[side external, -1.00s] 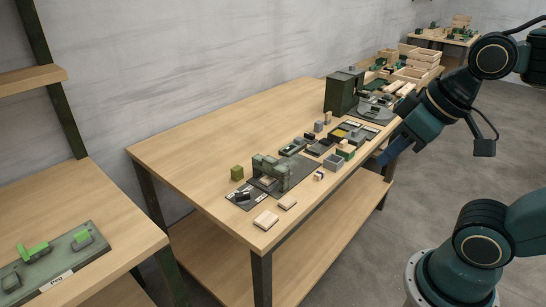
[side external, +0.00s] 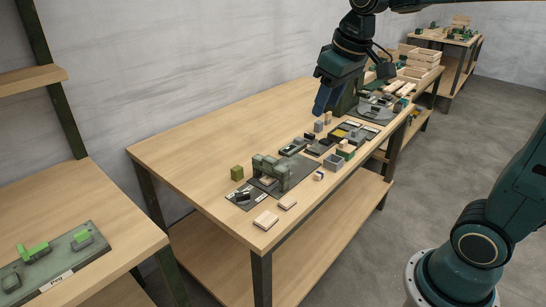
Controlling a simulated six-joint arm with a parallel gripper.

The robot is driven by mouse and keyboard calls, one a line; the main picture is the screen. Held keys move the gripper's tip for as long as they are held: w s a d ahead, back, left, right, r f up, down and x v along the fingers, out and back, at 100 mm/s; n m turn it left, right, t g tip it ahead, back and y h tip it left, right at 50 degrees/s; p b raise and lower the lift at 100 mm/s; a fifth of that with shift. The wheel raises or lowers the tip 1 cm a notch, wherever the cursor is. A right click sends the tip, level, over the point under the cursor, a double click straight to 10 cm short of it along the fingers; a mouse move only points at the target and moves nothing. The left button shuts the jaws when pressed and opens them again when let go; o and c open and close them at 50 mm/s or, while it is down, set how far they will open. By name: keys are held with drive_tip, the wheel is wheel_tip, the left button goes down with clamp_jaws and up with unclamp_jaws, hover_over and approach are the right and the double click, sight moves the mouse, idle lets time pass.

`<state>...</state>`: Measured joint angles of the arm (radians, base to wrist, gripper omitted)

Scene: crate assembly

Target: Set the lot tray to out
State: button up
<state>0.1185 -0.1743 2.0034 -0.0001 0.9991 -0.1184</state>
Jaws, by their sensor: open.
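I cannot tell for certain which piece is the lot tray; nothing here is readably marked as it. Small dark trays (side external: 294,147) lie in the middle of the work table (side external: 205,150), and a grey open box (side external: 333,162) stands near its front edge. My gripper (side external: 321,104) is open, with its blue fingers pointing down above the table's back half. It is to the left of the dark green box (side external: 349,103), which my arm partly hides. The gripper appears apart from the parts below, and I see nothing held in it.
Wooden crates (side external: 422,56) stand farther back. The table's left side is clear. A side table (side external: 125,215) is at the left.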

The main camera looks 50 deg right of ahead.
drive_tip(key=w+d+f+g, duration=0.1)
drive_tip(key=w+d+f, duration=0.15)
drive_tip(key=w, duration=0.55)
drive_tip(key=g, duration=0.3)
hover_over(284, 166)
wheel_tip(284, 166, down, 17)
drive_tip(key=shift+w, duration=0.1)
drive_tip(key=shift+f, duration=6.85)
drive_tip(key=shift+c, duration=0.2)
